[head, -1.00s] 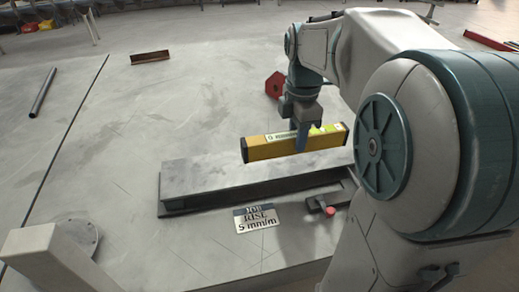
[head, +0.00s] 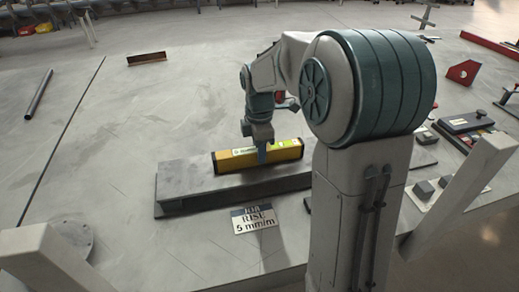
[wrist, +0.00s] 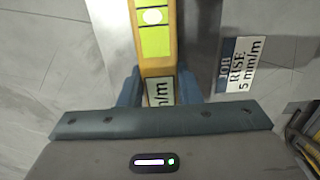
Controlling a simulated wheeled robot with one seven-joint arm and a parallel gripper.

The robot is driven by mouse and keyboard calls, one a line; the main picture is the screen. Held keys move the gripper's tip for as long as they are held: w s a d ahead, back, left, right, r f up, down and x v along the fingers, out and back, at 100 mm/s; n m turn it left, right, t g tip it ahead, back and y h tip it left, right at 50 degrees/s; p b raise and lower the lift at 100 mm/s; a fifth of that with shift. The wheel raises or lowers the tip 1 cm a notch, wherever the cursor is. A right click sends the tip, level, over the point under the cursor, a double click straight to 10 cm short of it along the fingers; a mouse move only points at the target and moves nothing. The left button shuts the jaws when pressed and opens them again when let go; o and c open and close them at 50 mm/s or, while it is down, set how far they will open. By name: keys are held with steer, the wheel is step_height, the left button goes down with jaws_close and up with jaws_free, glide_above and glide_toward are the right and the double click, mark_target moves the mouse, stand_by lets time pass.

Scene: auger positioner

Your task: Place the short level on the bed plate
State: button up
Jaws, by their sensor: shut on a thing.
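The short level is a yellow bar (head: 235,160) with a green vial. It lies lengthwise over the grey bed plate (head: 183,190) in the head view, at or just above its top; I cannot tell whether they touch. My gripper (head: 262,155) is shut on the level near its middle, from above. In the wrist view the level (wrist: 155,60) runs up between the two blue fingers (wrist: 160,90), with its vial and part of a printed label showing. The bed plate (wrist: 105,25) shows beneath it. My arm hides the plate's right part.
A sign reading "JOB RISE 5 mm/m" (head: 255,219) lies in front of the plate. A dark pipe (head: 38,94) and a rusty angle piece (head: 147,59) lie at the far left. Red parts (head: 463,72) and a dark case (head: 466,122) stand to the right.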

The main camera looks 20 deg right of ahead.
steer(key=o, duration=1.1)
step_height(320, 180, up, 11)
steer(key=p, duration=0.2)
steer(key=shift+s+a+f+m+t, duration=0.1)
steer(key=shift+s+f+m+t, duration=0.25)
steer(key=shift+s+f+m, duration=1.9)
steer(key=shift+s+a+f+m+t, duration=0.1)
steer(key=shift+s+f+m+t, duration=0.15)
steer(key=shift+s+m, duration=3.95)
steer(key=shift+s+f+m+t, duration=0.4)
steer(key=shift+s+f+m, duration=0.8)
steer(key=shift+s+m, duration=2.05)
steer(key=shift+s+n, duration=0.65)
steer(key=shift+n, duration=0.05)
